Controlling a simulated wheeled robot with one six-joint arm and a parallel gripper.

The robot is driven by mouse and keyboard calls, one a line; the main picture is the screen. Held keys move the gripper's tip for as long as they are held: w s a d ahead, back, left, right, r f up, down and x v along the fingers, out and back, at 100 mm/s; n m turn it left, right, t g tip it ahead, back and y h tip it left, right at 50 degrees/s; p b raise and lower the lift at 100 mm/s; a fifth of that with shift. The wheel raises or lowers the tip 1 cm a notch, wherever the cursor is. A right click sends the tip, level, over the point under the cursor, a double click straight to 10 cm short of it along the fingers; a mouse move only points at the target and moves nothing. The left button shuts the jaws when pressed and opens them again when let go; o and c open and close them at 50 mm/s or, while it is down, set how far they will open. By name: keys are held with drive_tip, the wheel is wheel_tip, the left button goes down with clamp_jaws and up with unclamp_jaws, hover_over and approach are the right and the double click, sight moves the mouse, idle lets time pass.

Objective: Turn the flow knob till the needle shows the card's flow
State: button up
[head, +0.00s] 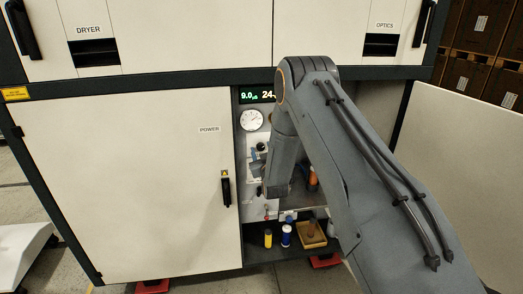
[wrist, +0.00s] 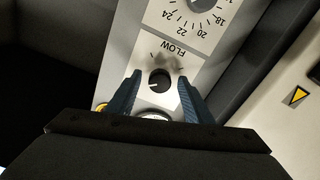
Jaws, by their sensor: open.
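The flow knob (wrist: 159,82) is black and round with a pale mark, on a light panel beside the upside-down word FLOW in the wrist view. My gripper (wrist: 160,77) is open, with one blue finger on each side of the knob. Gaps show between fingers and knob; I cannot tell how deep the fingertips reach. A white round gauge (head: 252,120) is on the panel in the head view; its needle is too small to read. Part of a round white face (wrist: 155,115) shows between the fingers in the wrist view. I cannot make out the card.
A numbered dial (wrist: 202,5) lies beyond the knob. A green display (head: 257,96) is above the gauge. The cabinet's POWER door (head: 130,190) is left of the panel, an open door (head: 460,170) right. Bottles (head: 286,236) and a wooden tray (head: 311,236) stand on the low shelf.

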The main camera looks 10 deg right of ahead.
drive_tip(key=c, duration=1.1)
drive_tip(key=shift+f+m+b, duration=0.1)
drive_tip(key=shift+m+b, duration=0.6)
drive_tip(key=shift+b, duration=0.15)
drive_tip(key=shift+m, duration=0.3)
drive_tip(key=o, duration=1.1)
drive_tip(key=s+b, duration=0.2)
drive_tip(key=s, duration=0.5)
drive_tip(key=shift+s, duration=0.4)
